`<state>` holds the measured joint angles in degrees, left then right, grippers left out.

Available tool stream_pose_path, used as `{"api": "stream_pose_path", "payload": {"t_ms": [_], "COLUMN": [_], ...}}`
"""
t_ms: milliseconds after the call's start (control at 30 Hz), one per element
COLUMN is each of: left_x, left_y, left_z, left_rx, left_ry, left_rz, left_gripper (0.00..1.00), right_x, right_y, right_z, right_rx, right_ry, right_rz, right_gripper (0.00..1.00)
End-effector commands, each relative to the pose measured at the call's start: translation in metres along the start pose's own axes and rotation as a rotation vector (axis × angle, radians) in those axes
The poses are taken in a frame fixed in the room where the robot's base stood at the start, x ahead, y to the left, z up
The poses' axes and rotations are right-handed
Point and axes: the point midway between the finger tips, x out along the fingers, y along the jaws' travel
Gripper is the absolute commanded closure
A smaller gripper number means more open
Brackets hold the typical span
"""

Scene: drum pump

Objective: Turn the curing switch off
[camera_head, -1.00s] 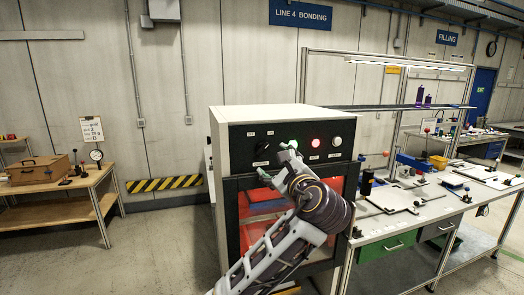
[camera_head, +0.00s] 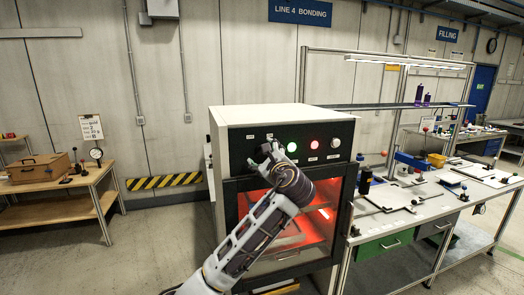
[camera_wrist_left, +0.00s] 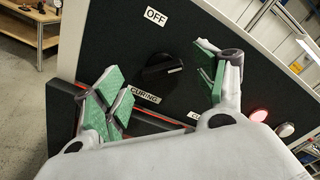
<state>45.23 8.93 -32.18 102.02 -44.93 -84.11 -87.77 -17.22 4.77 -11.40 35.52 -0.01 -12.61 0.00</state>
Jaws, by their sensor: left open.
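The curing switch (camera_wrist_left: 163,68) is a black knob with a pale mark at its right end in the left wrist view. It sits on the dark panel between an OFF label (camera_wrist_left: 156,16) and a CURING label (camera_wrist_left: 145,95). My left gripper (camera_wrist_left: 160,92) is open, its green-padded fingers on either side of the knob, with no contact visible. In the head view the left gripper (camera_head: 268,153) is in front of the oven's control panel (camera_head: 240,145) and hides the switch. My right gripper is not in view.
The panel carries a lit green lamp (camera_head: 292,147), a lit red lamp (camera_head: 314,144) and a pale round button (camera_head: 335,142). Below, the oven window (camera_head: 325,215) glows orange-red. A workbench (camera_head: 375,228) with tools adjoins on the right; floor is clear on the left.

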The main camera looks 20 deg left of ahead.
Motion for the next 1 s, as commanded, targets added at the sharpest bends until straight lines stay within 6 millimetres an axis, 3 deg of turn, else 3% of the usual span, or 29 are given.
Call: {"api": "stream_pose_path", "payload": {"t_ms": [300,667,1000], "left_x": [0.027,0.030,0.030], "left_y": [-0.001,0.000,0.000], "left_z": [0.000,0.000,0.000], "left_rx": [0.000,0.000,0.001], "left_ry": [0.001,0.001,0.001], "left_rz": [0.001,0.000,0.000], "left_gripper": [0.29,0.29,0.71], "right_x": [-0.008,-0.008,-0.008], "right_y": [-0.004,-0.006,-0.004], "right_z": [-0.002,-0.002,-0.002], "right_rx": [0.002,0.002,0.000], "right_ry": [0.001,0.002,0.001], "right_rz": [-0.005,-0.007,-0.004], "right_gripper": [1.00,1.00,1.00]}}
